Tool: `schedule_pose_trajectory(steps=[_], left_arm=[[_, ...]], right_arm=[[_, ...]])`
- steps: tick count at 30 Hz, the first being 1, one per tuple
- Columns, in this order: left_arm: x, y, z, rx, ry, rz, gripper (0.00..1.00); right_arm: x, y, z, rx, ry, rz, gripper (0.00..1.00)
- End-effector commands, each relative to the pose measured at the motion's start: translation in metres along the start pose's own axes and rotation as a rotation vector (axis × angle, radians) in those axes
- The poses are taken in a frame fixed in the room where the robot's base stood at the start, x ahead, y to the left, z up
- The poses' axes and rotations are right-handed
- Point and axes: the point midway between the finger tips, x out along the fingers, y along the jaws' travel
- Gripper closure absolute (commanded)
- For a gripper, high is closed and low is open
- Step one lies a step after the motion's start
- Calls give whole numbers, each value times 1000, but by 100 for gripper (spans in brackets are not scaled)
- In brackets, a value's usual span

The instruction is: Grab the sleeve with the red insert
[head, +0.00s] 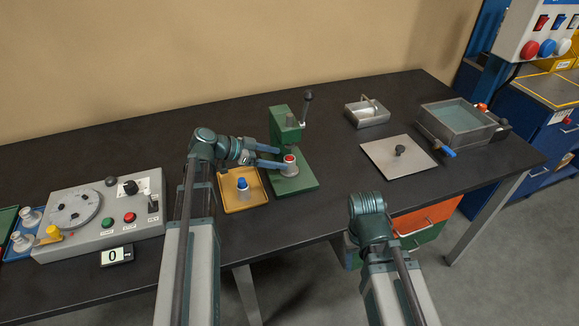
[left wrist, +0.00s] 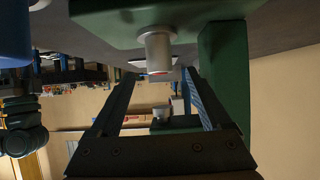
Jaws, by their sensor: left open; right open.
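The sleeve with the red insert (head: 289,169) is a grey cylinder with a red top, upright on the green base of the press (head: 283,128). In the left wrist view the grey sleeve (left wrist: 158,50) appears past the fingertips, roughly centred between them, with an orange-red rim. My left gripper (head: 281,158) is open, its two blue fingers pointing right at the sleeve. Its tips are close to the sleeve; I cannot tell whether they touch it. Another sleeve with a blue insert (head: 241,184) stands on the yellow tray (head: 259,200). My right gripper does not show.
A control box with a round dial (head: 99,215) and a counter (head: 116,256) are at left. A flat plate with a knob (head: 380,158), a small metal box (head: 366,115) and an open liquid-filled tank (head: 456,139) are at right. Dark table is clear between press and plate.

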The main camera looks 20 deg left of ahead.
Motion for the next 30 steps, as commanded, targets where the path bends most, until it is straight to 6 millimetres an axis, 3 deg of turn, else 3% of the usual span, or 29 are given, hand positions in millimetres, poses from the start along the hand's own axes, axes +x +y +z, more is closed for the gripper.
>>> schedule_pose_trajectory(steps=[5,15,22,30], left_arm=[[6,0,0,0,0,1,19],[50,0,-1,1,0,2,19],[52,0,-4,0,0,0,19],[52,0,-3,0,0,0,66]], right_arm=[[3,0,0,0,0,0,50],[23,-2,-1,0,0,0,50],[22,-2,-1,0,0,0,50],[22,-2,-1,0,0,0,50]])
